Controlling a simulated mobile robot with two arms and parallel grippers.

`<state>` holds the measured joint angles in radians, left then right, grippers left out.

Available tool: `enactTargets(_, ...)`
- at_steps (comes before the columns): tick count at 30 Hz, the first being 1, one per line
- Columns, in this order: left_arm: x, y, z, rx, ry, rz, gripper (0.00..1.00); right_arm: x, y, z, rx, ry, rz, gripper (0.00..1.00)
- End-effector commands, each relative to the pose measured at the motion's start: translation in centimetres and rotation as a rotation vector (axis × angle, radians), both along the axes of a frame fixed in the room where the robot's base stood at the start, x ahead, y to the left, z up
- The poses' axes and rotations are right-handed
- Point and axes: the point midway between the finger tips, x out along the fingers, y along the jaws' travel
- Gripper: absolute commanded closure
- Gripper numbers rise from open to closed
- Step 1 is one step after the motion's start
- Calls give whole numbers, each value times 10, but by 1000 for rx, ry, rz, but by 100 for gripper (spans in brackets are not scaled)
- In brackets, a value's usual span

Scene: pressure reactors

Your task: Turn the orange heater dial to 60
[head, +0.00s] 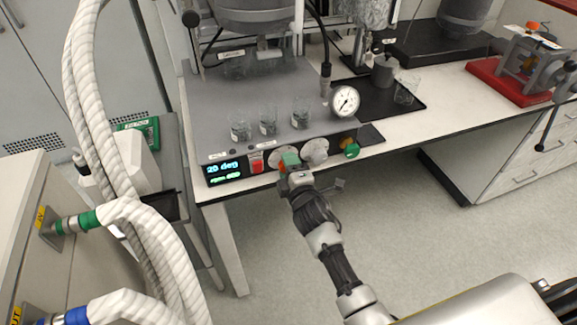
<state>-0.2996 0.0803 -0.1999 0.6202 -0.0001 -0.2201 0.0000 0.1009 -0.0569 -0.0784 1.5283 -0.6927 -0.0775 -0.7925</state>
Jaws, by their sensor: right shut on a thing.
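The orange heater dial (282,167) is on the front panel of the grey reactor base. It is mostly hidden behind my right gripper (290,166), which is shut on it. The dial's pointer mark and angle cannot be seen. To the left, a dark display (223,169) shows glowing digits that look like 20 or 26 deg, with a smaller green line below. My left gripper is not in view.
A red switch (256,163) is left of the dial; a green knob (350,149) is right. Glass beakers (268,122) and a pressure gauge (344,101) stand above the panel. White hoses (95,120) run down the left. The floor in front is clear.

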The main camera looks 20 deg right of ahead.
Motion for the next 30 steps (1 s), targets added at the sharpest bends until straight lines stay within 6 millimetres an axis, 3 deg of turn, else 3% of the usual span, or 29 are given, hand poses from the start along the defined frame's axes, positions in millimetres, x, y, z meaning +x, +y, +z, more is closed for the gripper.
enactTargets(15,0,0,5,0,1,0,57,0,0,-1,415,16,-1,77)
enactTargets(30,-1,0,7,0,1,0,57,0,0,-2,546,21,-2,77)
